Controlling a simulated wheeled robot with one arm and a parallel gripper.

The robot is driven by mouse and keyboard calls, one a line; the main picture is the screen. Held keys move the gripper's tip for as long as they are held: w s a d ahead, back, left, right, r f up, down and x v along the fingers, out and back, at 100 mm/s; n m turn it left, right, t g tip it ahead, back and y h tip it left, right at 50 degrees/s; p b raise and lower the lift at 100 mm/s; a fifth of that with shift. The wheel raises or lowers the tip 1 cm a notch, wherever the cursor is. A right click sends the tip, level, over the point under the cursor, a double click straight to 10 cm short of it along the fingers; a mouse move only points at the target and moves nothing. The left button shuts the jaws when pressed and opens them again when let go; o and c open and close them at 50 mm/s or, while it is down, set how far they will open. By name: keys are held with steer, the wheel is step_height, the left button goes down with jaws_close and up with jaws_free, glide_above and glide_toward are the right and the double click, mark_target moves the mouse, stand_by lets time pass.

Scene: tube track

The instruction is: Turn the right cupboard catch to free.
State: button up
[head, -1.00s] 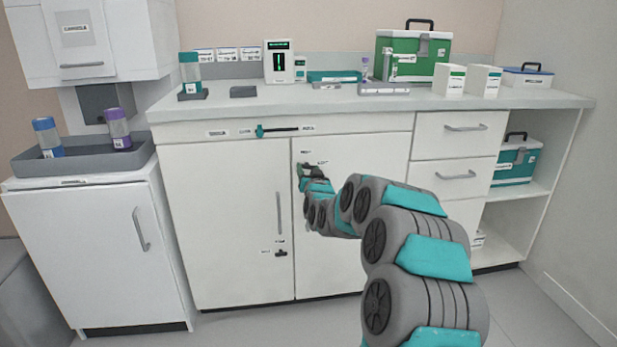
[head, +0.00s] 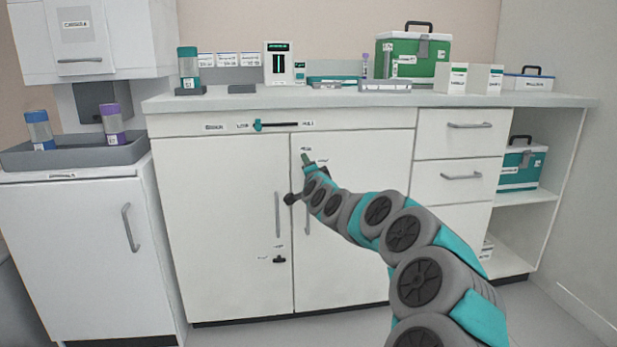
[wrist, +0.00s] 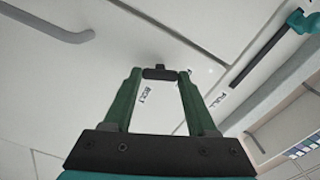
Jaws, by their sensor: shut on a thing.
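My gripper (head: 306,158) is at the top of the right cupboard door (head: 345,160), near the gap between the two doors. In the wrist view my gripper's green fingers (wrist: 159,73) close on a small dark catch (wrist: 160,72), the right cupboard catch. Printed labels lie beside it on the white door. In the head view my gripper and arm hide the catch, and I cannot tell how far it is turned. Another dark catch (head: 279,259) sits low on the left cupboard door (head: 215,215).
A slider with a teal knob (head: 257,125) is on the panel above the doors; its knob also shows in the wrist view (wrist: 303,22). A door handle (head: 278,214) stands left of the gap. The counter (head: 400,101) above holds boxes and devices.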

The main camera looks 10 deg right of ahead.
steer(key=shift+f+m+b, duration=0.1)
steer(key=shift+m+b, duration=1.2)
steer(key=shift+m, duration=1)
steer(key=shift+d, duration=0.1)
steer(key=o, duration=1.4)
steer(key=shift+c, duration=0.2)
steer(key=shift+s, duration=0.15)
steer(key=s, duration=0.7)
steer(key=shift+s+p, duration=0.25)
steer(key=shift+p, duration=0.1)
